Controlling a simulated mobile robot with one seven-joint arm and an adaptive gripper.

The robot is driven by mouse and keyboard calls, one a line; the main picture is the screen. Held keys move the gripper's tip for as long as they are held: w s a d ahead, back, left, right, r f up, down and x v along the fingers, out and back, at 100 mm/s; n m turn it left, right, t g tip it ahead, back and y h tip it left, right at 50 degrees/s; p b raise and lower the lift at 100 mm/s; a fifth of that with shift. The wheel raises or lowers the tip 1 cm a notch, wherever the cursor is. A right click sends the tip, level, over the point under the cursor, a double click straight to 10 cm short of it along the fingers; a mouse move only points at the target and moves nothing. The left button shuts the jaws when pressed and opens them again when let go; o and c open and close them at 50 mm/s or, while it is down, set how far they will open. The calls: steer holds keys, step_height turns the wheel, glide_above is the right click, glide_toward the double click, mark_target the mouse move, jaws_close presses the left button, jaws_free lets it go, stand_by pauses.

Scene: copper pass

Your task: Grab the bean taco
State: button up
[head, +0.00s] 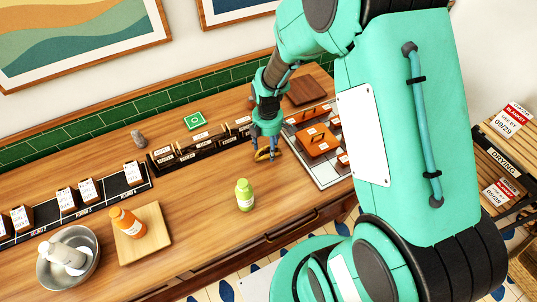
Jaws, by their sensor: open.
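A small yellow, taco-like item with a dark filling (264,155) sits on the wooden counter, beside the left edge of a pale tray; I take it to be the bean taco. My gripper (267,149) points down at it from above, open, with its fingers close to the item. The fingers partly cover it. I cannot tell from this one view whether they touch it.
A pale tray (329,183) with orange boxes lies right of the gripper. Dark labelled racks (172,165) stand to the left. A green bottle (244,195) stands in front. An orange bottle (127,223) and metal bowl (45,272) are at left.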

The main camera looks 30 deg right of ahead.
steer(key=shift+f, duration=0.55)
steer(key=c, duration=1.3)
